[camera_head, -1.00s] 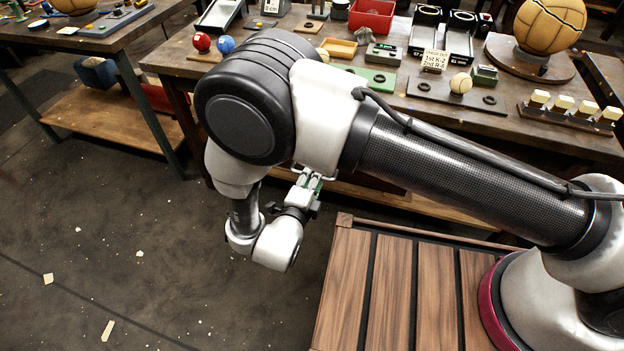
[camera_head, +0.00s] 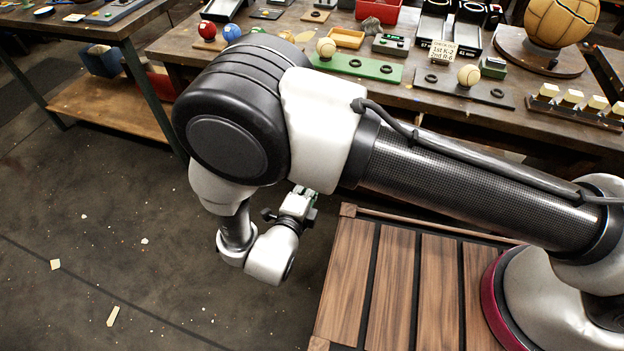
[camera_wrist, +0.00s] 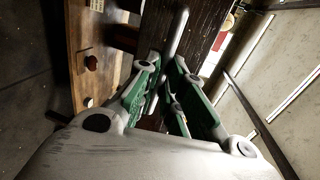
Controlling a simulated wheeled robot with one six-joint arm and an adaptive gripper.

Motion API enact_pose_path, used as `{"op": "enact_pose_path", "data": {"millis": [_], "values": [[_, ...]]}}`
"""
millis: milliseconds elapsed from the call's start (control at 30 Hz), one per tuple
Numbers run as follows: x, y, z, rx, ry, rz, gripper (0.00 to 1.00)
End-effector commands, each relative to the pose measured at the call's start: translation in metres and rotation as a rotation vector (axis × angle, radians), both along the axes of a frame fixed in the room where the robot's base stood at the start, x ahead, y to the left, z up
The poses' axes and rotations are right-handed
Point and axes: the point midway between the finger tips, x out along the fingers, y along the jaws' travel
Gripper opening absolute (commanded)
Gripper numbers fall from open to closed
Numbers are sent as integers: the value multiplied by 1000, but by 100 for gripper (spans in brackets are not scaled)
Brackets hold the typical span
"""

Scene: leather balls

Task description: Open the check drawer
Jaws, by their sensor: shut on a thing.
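My gripper (camera_wrist: 167,92) shows in the wrist view with its green-padded fingers closed around a thin pale metal bar handle (camera_wrist: 178,30). The handle runs along a dark wooden front (camera_wrist: 205,25), which I take to be the drawer's. In the head view my gripper (camera_head: 300,203) is mostly hidden behind my arm, below the workbench's front edge. The drawer does not show clearly there. I cannot tell how far it is open.
The workbench (camera_head: 420,98) carries balls, trays and blocks. A lighter wooden panel (camera_wrist: 88,25) with a dark knob (camera_wrist: 91,62) is left of the handle in the wrist view. A side table (camera_head: 95,35) stands at left. The floor (camera_head: 150,270) between is open, with small scraps.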

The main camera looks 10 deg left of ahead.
Motion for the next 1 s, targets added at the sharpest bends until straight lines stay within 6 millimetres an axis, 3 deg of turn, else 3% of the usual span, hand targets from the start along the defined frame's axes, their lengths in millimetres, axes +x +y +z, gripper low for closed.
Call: {"op": "enact_pose_path", "data": {"millis": [67,100,200,233,633,1000], "values": [[-1,-2,-6,-4,13,0,0],[-1,-2,-6,-4,13,-1,12],[0,-2,-6,-4,12,-1,30],[0,-2,-5,-4,12,-1,32],[-9,1,-1,-1,9,1,32],[-85,7,15,0,9,4,32]]}}
